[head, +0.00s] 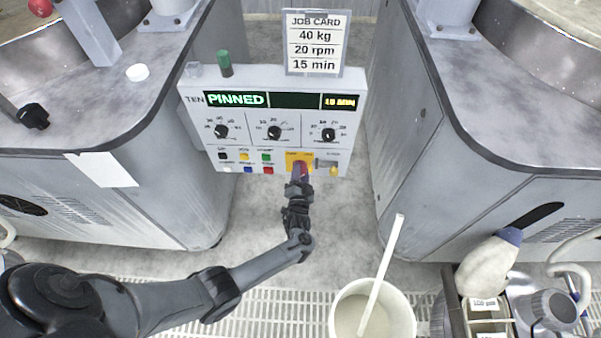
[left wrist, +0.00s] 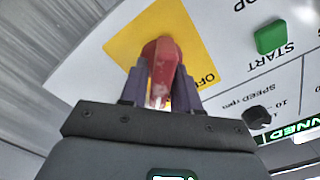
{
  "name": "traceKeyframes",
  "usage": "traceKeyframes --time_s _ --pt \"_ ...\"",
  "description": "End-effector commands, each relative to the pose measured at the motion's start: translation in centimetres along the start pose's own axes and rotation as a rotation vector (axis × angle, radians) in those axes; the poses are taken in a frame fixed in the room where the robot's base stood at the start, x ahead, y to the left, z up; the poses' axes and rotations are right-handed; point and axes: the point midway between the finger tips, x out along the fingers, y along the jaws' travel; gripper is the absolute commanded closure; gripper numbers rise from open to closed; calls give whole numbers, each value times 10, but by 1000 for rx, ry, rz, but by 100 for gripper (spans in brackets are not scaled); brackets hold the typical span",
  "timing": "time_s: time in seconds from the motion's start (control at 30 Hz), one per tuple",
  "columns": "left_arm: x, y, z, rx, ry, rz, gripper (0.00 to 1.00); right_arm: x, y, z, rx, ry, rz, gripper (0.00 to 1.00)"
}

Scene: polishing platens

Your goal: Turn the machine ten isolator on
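The machine ten control panel (head: 283,146) stands between two machines. Its display (head: 237,99) reads PINNED, with "15 MIN" at the right. The isolator is a red handle on a yellow plate (head: 291,156) at the panel's lower right. The red handle (left wrist: 161,62) shows close up in the left wrist view, with OFF printed on the yellow plate (left wrist: 192,38) near it. My left gripper (head: 300,172) is at the handle. In the left wrist view its two fingers (left wrist: 160,92) sit on either side of the handle and appear closed on it. My right gripper is not in view.
A job card (head: 316,43) reading 40 kg, 20 rpm, 15 min stands above the panel. Green START button (left wrist: 271,38) and a black knob (left wrist: 257,117) are near the isolator. A white bucket (head: 398,316) with a stick and a bottle (head: 487,265) stand at lower right.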

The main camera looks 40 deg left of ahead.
Motion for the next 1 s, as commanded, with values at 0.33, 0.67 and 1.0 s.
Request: traceKeyframes --time_s 0.33,0.67,1.0 --pt "0 0 0 -2 1 -1 55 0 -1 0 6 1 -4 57" --pt "-30 -2 -2 -2 -1 2 55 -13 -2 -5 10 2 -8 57" --pt "-86 -1 -1 -2 0 1 55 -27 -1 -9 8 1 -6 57"
